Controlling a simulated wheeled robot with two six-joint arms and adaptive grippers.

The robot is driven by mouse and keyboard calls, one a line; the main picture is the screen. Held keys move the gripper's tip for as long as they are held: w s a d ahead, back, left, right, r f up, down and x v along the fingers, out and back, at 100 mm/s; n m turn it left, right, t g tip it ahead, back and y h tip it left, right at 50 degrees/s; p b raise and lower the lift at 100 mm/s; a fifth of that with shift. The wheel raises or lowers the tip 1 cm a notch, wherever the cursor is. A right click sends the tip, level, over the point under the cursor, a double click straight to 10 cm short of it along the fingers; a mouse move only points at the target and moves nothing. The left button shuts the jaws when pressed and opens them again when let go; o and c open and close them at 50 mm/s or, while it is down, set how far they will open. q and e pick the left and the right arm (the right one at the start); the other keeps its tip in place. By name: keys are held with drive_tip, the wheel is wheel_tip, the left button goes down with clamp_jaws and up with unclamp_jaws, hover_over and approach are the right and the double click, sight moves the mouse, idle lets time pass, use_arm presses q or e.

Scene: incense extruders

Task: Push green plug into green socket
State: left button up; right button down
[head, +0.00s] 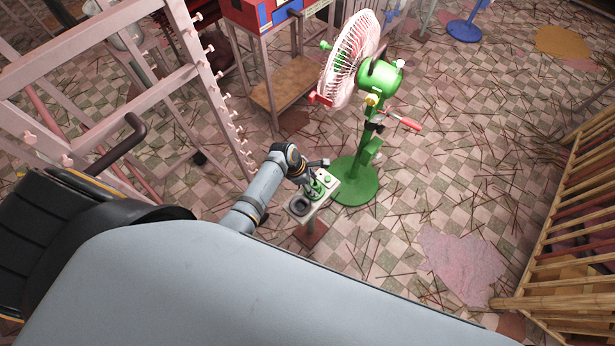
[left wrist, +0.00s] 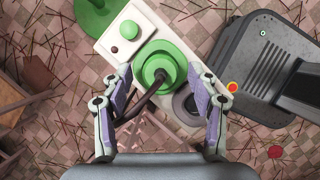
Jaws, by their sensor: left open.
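A green plug (left wrist: 158,70) with a dark cable is between my left gripper's fingers in the left wrist view. It is over a wider green socket (left wrist: 165,52) on a pale panel (left wrist: 112,42); how deep it sits cannot be told. In the head view, the plug (head: 317,189) is small and partly hidden by my left gripper (head: 318,172). My left gripper (left wrist: 160,74) is open, its two fingers on either side of the plug, with gaps visible beside it. My right gripper is not in view.
The panel stands on a post, with a green button (left wrist: 130,30) and a dark ring (left wrist: 187,103). A green fan (head: 358,165) stands close to its right. A pale metal rack (head: 195,70) is at left. A wooden rack (head: 570,240) is at far right. Thin sticks litter the floor.

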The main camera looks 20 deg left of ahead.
use_arm(q)
drive_tip(key=v, duration=0.9)
drive_tip(key=shift+r, duration=0.35)
drive_tip(key=shift+s+a, duration=0.15)
